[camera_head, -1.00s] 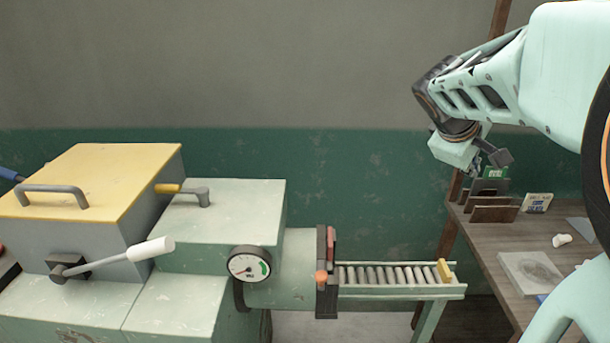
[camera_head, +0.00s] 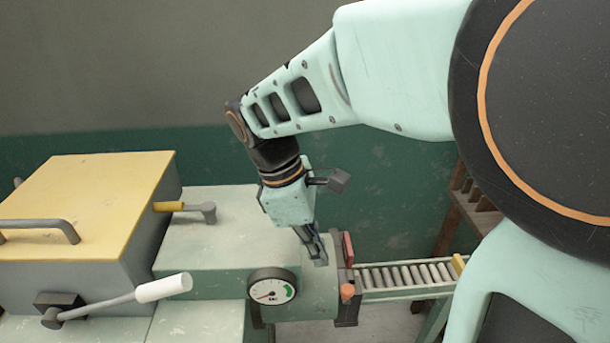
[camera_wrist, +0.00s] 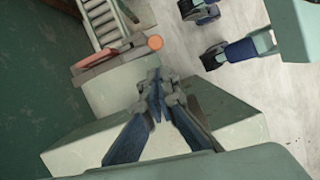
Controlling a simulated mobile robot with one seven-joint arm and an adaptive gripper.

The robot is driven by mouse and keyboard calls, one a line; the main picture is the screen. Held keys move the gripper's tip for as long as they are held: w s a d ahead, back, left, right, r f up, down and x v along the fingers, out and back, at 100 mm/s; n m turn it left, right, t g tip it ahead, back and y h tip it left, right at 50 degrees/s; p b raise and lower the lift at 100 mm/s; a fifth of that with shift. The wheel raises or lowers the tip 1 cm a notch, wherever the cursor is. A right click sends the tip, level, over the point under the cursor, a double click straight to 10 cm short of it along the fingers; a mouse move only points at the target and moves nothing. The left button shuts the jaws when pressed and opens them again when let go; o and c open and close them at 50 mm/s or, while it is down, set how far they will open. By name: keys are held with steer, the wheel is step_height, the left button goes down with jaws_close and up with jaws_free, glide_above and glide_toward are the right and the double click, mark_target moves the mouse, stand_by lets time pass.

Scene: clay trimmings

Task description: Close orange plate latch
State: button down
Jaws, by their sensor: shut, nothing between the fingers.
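The dark end plate (camera_head: 346,308) stands upright at the right end of the pale green barrel (camera_head: 318,300). A small orange knob (camera_head: 347,291), likely the latch, sits on its near side. The knob shows as an orange disc in the wrist view (camera_wrist: 155,42). A red piece (camera_head: 348,249) is on the plate's far side; it also shows in the wrist view (camera_wrist: 97,57). My gripper (camera_head: 320,262) points down over the barrel, left of the plate. It is shut and empty, apart from the knob; fingertips also show in the wrist view (camera_wrist: 157,92).
A roller conveyor (camera_head: 405,275) runs right from the plate. A pressure gauge (camera_head: 273,291) and a white-handled lever (camera_head: 163,287) are on the machine's front. A yellow-lidded box (camera_head: 95,185) is at left. A wooden shelf (camera_head: 470,215) stands at right.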

glide_above(344, 282)
steer(key=s+a, duration=0.3)
steer(key=a, duration=0.1)
steer(key=f, duration=0.8)
steer(key=shift+s+d+b, duration=0.2)
steer(key=shift+d+b, duration=0.05)
steer(key=shift+b, duration=0.15)
